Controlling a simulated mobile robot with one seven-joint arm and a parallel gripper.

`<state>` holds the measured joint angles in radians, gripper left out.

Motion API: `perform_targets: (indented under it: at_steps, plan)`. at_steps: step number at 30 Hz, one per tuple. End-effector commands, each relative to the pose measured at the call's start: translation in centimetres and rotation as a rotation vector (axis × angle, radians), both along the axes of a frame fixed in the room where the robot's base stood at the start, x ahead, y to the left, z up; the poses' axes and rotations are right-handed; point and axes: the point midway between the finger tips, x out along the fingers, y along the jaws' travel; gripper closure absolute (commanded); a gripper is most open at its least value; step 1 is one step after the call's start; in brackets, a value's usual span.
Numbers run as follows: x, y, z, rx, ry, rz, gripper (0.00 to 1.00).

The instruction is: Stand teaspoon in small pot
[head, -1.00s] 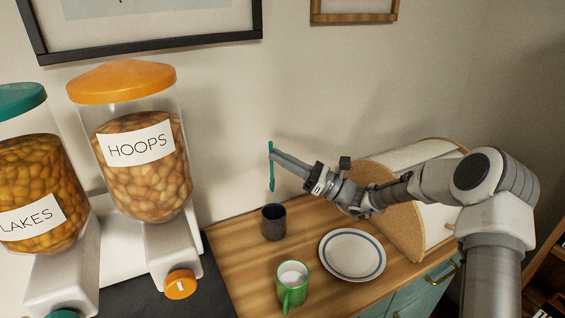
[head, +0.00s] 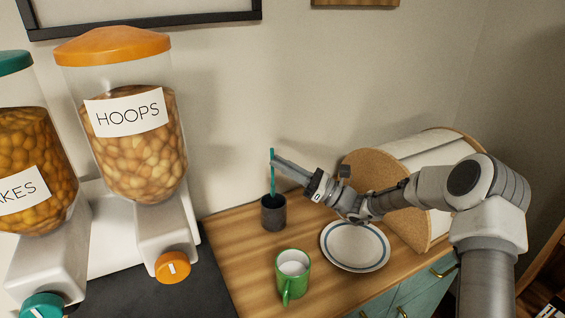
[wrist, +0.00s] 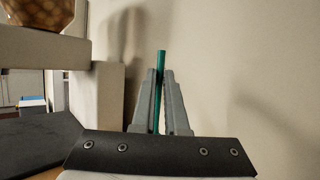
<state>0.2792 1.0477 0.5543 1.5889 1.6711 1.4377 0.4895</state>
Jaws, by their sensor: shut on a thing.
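The teal teaspoon (head: 272,172) is upright in my gripper (head: 276,162), which is shut on its upper part. Its lower end goes down into the mouth of the small dark grey pot (head: 273,214) on the wooden counter. Whether the spoon touches the pot's bottom is hidden by the pot wall. In the wrist view the teaspoon (wrist: 161,62) stands between the two fingers of my gripper (wrist: 160,100), its top sticking out above them; the pot is not visible there.
Cereal dispensers (head: 134,120) stand on the left. The wall is close behind.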

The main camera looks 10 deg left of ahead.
Motion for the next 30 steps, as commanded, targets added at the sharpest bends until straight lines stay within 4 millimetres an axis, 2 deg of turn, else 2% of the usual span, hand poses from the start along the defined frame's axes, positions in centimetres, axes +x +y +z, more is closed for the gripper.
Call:
perform_targets:
  at_steps: [18,30]
  plan:
    - [0.0,0.0,-5.0,0.0,0.0,-0.001,1.0]
    - [0.0,0.0,-6.0,0.0,0.0,0.0,1.0]
